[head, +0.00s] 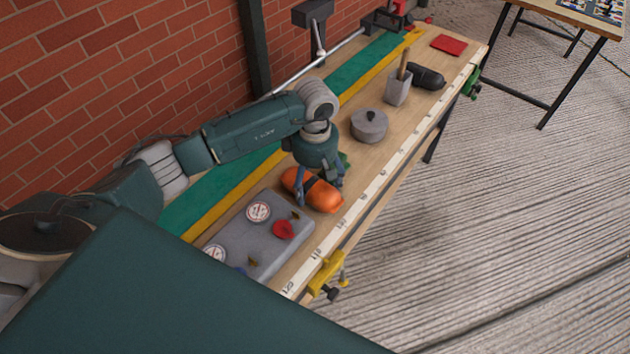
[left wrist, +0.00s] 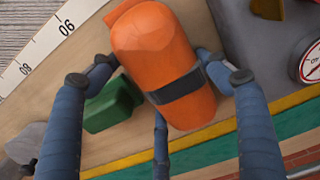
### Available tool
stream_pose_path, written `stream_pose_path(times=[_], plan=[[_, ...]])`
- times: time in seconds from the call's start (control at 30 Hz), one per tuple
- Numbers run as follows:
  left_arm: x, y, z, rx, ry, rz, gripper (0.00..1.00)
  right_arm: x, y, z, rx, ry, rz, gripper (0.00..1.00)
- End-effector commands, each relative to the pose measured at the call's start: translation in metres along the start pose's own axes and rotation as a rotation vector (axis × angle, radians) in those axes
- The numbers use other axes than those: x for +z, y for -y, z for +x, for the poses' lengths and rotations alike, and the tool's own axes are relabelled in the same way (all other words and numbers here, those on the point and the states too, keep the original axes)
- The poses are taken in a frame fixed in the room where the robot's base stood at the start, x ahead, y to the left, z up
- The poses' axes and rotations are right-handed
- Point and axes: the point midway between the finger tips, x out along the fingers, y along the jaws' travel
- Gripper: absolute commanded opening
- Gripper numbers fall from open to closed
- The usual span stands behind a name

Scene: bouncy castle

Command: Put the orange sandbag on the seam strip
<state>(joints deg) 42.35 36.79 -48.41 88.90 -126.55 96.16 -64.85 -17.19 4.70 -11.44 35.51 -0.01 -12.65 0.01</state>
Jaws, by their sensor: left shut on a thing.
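The orange sandbag (head: 325,198) has a dark band round its middle. My left gripper (head: 318,187) is shut on it, with fingers on both sides; the left wrist view shows the sandbag (left wrist: 152,45) between them. It is over the bare wood beside the grey gauge box; I cannot tell whether it touches the bench. A long strip, green (head: 221,184) with a yellow edge (head: 235,198), runs along the wall side of the bench and looks like the seam strip. Its near part is partly hidden by my arm. My right gripper is not in view.
The grey gauge box (head: 240,232) stands close beside the sandbag. A green block (left wrist: 112,106) is on its other side. A lidded grey pot (head: 369,125), a mallet (head: 398,88), a black cylinder (head: 427,77) and a red pad (head: 449,45) lie farther along. A white ruler (head: 374,187) lines the front edge.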

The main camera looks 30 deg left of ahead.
Motion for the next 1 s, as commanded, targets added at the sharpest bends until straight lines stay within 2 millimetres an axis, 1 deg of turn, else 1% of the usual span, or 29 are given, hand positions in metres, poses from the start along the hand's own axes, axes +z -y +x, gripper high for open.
stream_pose_path(times=[0.17,0.3,0.33,0.4,0.67,0.77,0.8,0.87,1.0], plan=[[0.0,-0.002,-0.003,0.006,0.0,0.0,0.18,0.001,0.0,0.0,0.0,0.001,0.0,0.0],[0.0,-0.002,0.001,0.006,0.0,0.0,0.18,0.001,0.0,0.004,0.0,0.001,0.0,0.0],[0.0,-0.001,0.001,0.003,0.0,0.0,0.82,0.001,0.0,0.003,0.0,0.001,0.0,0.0],[0.0,-0.001,0.001,0.002,0.0,0.0,0.95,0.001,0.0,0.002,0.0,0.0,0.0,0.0],[0.0,-0.001,0.001,0.002,0.0,0.0,0.95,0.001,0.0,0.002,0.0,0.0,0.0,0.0],[0.0,-0.001,-0.002,0.002,0.0,0.0,0.95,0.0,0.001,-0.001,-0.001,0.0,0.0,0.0],[0.0,-0.001,-0.004,0.004,0.0,0.0,0.95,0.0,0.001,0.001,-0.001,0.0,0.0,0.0],[-0.001,-0.003,-0.01,0.008,-0.001,0.0,0.95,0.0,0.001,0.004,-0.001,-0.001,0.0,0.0],[-0.001,-0.003,-0.036,0.009,-0.002,0.0,0.95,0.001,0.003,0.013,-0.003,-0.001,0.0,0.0]])
